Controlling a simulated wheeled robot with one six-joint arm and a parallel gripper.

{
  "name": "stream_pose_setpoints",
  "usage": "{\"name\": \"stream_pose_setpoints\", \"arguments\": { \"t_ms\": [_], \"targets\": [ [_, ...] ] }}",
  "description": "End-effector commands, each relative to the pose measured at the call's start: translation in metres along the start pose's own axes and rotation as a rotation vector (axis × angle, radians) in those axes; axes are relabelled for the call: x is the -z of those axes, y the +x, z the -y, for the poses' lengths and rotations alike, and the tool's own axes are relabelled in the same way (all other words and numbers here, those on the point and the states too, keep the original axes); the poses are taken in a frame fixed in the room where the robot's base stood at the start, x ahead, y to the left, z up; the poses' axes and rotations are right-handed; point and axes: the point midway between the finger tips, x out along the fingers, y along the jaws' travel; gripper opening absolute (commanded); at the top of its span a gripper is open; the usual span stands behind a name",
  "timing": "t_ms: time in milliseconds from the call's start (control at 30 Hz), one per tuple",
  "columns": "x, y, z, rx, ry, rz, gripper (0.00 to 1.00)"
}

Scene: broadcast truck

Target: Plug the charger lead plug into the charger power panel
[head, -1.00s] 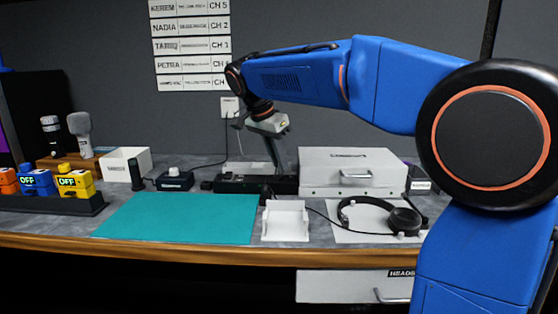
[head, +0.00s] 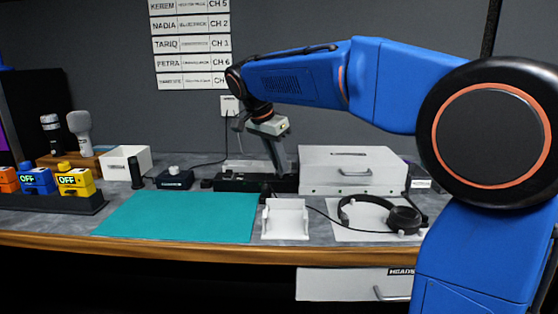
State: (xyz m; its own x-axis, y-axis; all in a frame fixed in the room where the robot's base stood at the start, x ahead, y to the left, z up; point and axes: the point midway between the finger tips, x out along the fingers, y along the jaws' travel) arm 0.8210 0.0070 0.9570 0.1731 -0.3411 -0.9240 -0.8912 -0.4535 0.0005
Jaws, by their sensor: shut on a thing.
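My gripper (head: 277,168) points down over the back of the desk, left of the white drawer box. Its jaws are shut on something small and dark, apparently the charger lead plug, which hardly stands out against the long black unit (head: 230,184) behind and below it. A small white plate (head: 230,105) on the back wall, with a dark lead running down from it, may be the charger power panel; its label is too small to read. The gripper is to the right of this plate and lower. I cannot tell whether the plug touches anything.
A white drawer box (head: 352,172) stands close right of the gripper. In front are a white cradle (head: 286,220) and headphones (head: 403,219) with a black cable. A teal mat (head: 178,217) lies clear at left.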

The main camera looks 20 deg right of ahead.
Motion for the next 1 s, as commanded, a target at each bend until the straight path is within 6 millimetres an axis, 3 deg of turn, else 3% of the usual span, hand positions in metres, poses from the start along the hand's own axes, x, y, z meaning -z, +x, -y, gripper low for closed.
{"name": "stream_pose_setpoints", "arguments": {
  "t_ms": [633,667,733,1000],
  "targets": [
    [-0.005,0.012,0.0,0.0,0.0,0.0,0.0],
    [-0.005,0.012,0.0,0.0,0.0,0.0,0.21],
    [-0.005,0.012,0.0,0.0,0.0,0.0,0.35],
    [-0.005,0.011,0.0,0.0,0.0,0.0,0.35]
  ]
}}
